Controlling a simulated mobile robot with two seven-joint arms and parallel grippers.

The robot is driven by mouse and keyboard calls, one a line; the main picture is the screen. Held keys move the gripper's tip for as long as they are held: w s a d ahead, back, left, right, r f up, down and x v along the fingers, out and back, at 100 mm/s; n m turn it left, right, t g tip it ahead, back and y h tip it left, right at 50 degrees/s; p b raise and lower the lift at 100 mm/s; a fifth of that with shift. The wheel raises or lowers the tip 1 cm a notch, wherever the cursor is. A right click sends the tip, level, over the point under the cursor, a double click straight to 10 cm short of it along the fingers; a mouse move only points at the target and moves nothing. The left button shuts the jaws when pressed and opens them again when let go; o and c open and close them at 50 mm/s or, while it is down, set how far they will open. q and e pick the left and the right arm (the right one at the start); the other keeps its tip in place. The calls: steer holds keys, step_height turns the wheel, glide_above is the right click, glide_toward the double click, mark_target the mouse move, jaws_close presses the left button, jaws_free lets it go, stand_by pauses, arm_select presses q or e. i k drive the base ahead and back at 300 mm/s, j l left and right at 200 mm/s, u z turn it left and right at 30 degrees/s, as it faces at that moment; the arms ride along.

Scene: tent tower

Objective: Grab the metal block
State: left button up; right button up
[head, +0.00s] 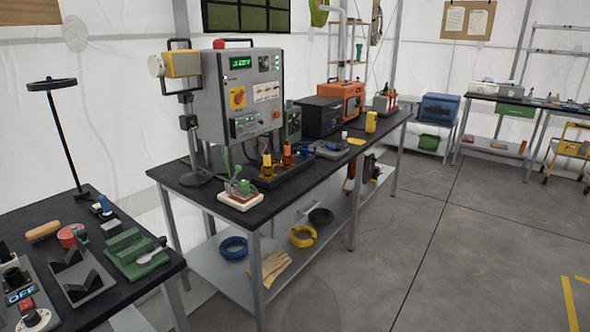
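No thing stands out clearly as the metal block. A dark grey V-block fixture (72,292) lies on the near left table (75,211) and may be metal. A green fixture (137,262) with a pale handle-like part sits to its right on the same table. Neither of my grippers shows in the head view, so their distance from these things cannot be told.
A control panel with OFF label (20,297) is at the left edge. A large grey control cabinet (241,97) stands on the middle bench (296,190). Cable coils and gloves (270,266) lie on its lower shelf. The grey floor (450,240) at right is open.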

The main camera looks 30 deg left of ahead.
mark_target(114, 227)
steer(key=i, duration=1.35)
steer(key=i+u, duration=0.25)
steer(key=i, duration=0.25)
steer(key=i+l+u, duration=0.2)
steer(key=i, duration=0.3)
steer(key=u, duration=2.95)
